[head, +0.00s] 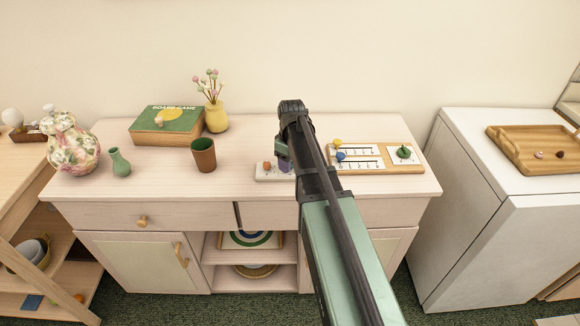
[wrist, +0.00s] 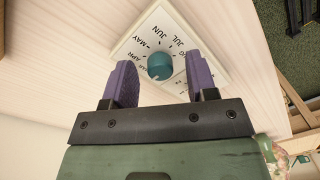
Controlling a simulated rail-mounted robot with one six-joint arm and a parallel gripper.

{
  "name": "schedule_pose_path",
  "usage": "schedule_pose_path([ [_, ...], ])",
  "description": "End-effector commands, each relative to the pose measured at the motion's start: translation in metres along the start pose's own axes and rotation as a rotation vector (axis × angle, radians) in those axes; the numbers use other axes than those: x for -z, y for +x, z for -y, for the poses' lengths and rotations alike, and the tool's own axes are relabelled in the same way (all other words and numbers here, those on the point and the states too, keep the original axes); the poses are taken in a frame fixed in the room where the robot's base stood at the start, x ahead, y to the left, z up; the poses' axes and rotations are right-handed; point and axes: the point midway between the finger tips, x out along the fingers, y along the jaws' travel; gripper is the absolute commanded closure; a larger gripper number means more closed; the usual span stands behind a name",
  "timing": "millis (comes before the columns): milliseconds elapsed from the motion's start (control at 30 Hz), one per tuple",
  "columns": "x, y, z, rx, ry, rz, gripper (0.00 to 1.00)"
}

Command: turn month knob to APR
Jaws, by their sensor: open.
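The month knob (wrist: 160,67) is a round teal dial on a square white plate (wrist: 128,45) with month labels around it. APR, MAY, JUN and JUL are readable; the labels on the near side are partly cut off or unclear. A small pale mark shows on the knob's lower left edge, towards the label below APR. My gripper (wrist: 159,60) is open, with one purple finger on each side of the knob in the wrist view and gaps between. I cannot tell contact or height. In the head view, my arm hides the knob; my gripper (head: 284,162) is over the cabinet top.
A slider board (head: 420,166) with a green knob (head: 404,152) lies right of my gripper. A brown cup (head: 204,155), yellow vase (head: 216,117), game box (head: 165,125) and green vase (head: 120,163) stand left. The cabinet top's front left is clear.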

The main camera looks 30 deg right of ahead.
Motion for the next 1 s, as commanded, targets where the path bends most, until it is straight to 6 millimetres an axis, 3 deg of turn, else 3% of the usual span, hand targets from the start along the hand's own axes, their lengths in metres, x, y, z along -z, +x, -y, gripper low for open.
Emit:
schedule_pose_path([
  [67,0.0,-0.0011,0.0,0.0,0.0,0.0,0.48],
  [400,0.0,-0.0011,0.0,0.0,0.0,0.0,0.97],
  [767,-0.0002,-0.001,0.0001,0.0,0.059,-0.003,0.97],
  [1000,-0.0004,-0.001,0.0001,0.0,0.209,-0.01,0.97],
])
